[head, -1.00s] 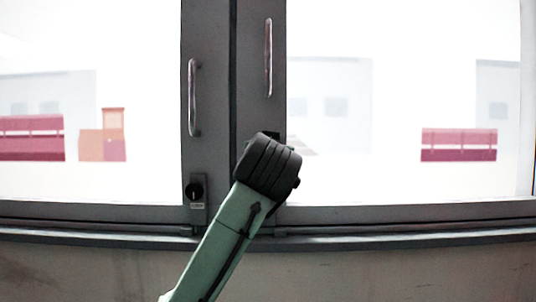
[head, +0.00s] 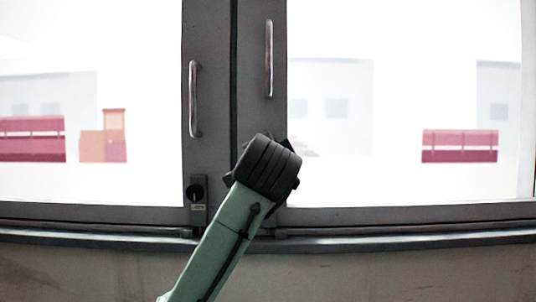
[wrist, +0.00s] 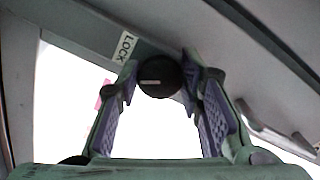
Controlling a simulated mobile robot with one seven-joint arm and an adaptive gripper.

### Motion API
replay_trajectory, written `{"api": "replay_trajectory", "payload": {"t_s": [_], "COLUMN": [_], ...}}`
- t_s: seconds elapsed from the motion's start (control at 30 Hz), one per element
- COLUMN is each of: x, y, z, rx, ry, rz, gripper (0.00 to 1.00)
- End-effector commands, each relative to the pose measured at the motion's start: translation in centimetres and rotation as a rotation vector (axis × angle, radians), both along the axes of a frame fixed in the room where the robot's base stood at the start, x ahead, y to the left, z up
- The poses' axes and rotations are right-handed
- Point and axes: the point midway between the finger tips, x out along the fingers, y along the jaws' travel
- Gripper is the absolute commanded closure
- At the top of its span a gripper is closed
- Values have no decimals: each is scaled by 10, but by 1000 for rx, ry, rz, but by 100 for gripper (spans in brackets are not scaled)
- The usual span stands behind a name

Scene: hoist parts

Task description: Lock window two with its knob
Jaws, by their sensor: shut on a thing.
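In the wrist view a round black knob (wrist: 160,76) with a short white mark sits between my fingertips. The mark lies nearly level in the picture. A white label reading LOCK (wrist: 125,47) is beside the knob, up and left. My gripper (wrist: 159,66) is shut on the knob, one finger on each side. In the head view my gripper's wrist (head: 265,168) is at the lower part of the right window's frame (head: 261,100) and hides the knob and fingers. No window number is readable.
The left window's frame carries another black knob (head: 195,190), left of my arm. Two upright handles stand above, one on the left frame (head: 194,99) and one on the right (head: 268,58). A sill (head: 400,241) runs below.

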Motion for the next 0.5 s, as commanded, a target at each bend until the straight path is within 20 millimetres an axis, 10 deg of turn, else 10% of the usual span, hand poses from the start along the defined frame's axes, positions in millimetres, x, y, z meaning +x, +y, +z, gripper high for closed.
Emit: {"api": "replay_trajectory", "payload": {"t_s": [0.5], "x": [0], "y": [1], "z": [1], "rx": [403], "ry": [0], "rz": [1], "gripper": [94]}}
